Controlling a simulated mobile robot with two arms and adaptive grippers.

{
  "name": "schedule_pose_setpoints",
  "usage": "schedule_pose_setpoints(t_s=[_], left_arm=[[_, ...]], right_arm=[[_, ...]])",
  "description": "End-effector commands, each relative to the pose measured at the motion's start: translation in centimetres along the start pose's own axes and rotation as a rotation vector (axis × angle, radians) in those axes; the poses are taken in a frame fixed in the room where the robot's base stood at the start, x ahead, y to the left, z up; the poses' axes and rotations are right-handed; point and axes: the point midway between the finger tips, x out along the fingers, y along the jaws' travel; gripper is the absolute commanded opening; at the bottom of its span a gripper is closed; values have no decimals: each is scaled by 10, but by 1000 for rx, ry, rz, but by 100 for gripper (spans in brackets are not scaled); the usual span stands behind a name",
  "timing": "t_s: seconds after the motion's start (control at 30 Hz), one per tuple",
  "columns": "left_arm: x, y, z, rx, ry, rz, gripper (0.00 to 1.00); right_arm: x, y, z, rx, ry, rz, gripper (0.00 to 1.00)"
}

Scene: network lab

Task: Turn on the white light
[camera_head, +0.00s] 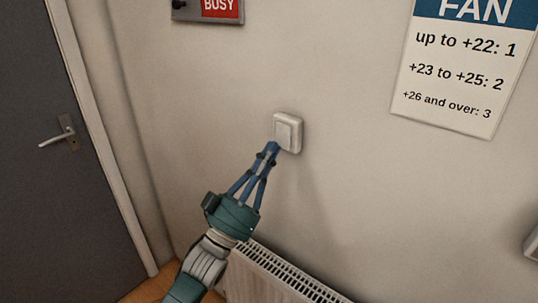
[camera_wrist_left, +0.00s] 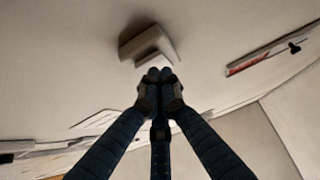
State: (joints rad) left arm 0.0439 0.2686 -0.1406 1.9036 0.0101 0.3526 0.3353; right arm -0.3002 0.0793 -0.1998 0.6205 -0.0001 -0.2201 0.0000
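A white square wall switch (camera_head: 289,133) is on the beige wall in the middle of the head view. My left gripper (camera_head: 272,147) is in front of it, its blue fingers drawn together with the tips at the lower left part of the switch. In the left wrist view the closed fingertips (camera_wrist_left: 160,73) are just below the switch (camera_wrist_left: 147,45), with nothing held between them. I cannot tell whether the tips touch the switch. My right gripper is not in view. No lit lamp shows in either view.
A grey door (camera_head: 60,180) with a lever handle (camera_head: 62,135) is at the left. A white radiator (camera_head: 275,280) is below the switch. A red BUSY sign (camera_head: 217,8) and a FAN notice (camera_head: 465,70) are above. Part of a pale device (camera_head: 532,243) shows at the right edge.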

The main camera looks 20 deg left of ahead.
Motion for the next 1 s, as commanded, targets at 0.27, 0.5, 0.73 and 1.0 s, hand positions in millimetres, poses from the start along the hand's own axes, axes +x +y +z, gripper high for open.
schedule_pose_setpoints(t_s=[0.27, 0.5, 0.73, 1.0], left_arm=[[4, -1, 13, -1, 18, -1, 0], [4, 0, 10, 0, 15, 0, 0], [-27, 0, 12, 0, 9, -1, 0], [-84, -1, 14, -1, 9, -2, 0]], right_arm=[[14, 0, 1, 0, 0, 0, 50], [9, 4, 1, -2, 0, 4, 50], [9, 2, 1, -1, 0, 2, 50], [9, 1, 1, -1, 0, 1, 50]])
